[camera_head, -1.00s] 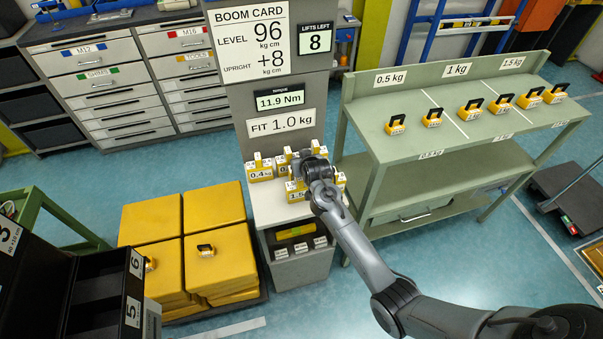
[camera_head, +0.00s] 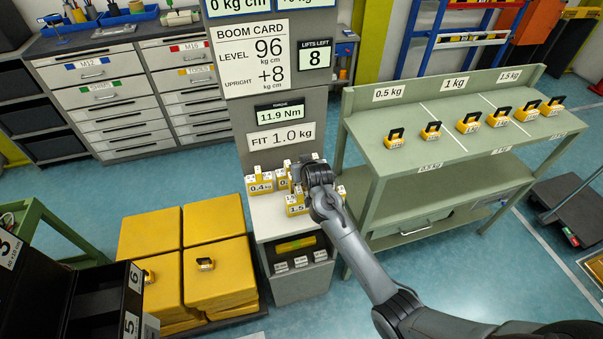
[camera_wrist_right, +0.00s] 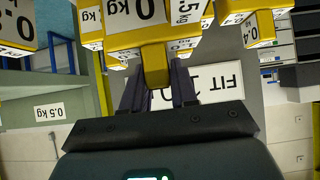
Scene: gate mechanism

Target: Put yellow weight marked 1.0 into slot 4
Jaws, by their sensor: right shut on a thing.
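In the right wrist view, the fingers of my right gripper (camera_wrist_right: 156,88) are shut on the yellow handle of a yellow weight (camera_wrist_right: 152,42). Its upside-down white label shows "0 kg"; the rest is cut off. In the head view, my right gripper (camera_head: 315,178) is over the grey pedestal's top, among several yellow weights, and hides most of the held one. I cannot tell whether that weight is lifted. A 1.5 weight (camera_head: 297,208) and a 0.4 kg weight (camera_head: 260,187) stand close by. No slot marked 4 is readable. My left gripper is not in view.
Yellow blocks (camera_head: 215,260) are stacked left of the pedestal (camera_head: 300,285). A green bench (camera_head: 430,155) with several black-handled weights is at right. A sign (camera_head: 280,138) reads FIT 1.0 kg.

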